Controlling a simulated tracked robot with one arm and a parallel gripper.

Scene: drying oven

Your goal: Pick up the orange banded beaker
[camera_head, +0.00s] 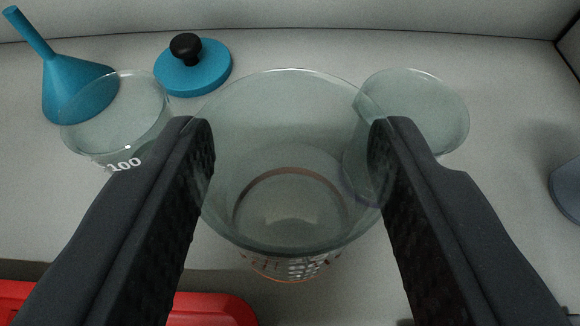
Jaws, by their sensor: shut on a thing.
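The orange banded beaker (290,215) is a clear glass beaker in the middle of the view, seen from above through its wide rim. An orange-brown band shows near its base, with red and white markings on its front wall. My gripper (291,140) has its two dark textured fingers on the left and right sides of this beaker, shut on it near the rim. The beaker looks upright. I cannot tell whether its base touches the surface.
A second clear beaker (115,115) marked 100 stands to the left, and another (425,105) to the right behind my finger. A blue funnel (75,80) and a blue lid with a black knob (193,70) lie behind. A red object (210,308) is at front left, a grey-blue one (568,190) at right.

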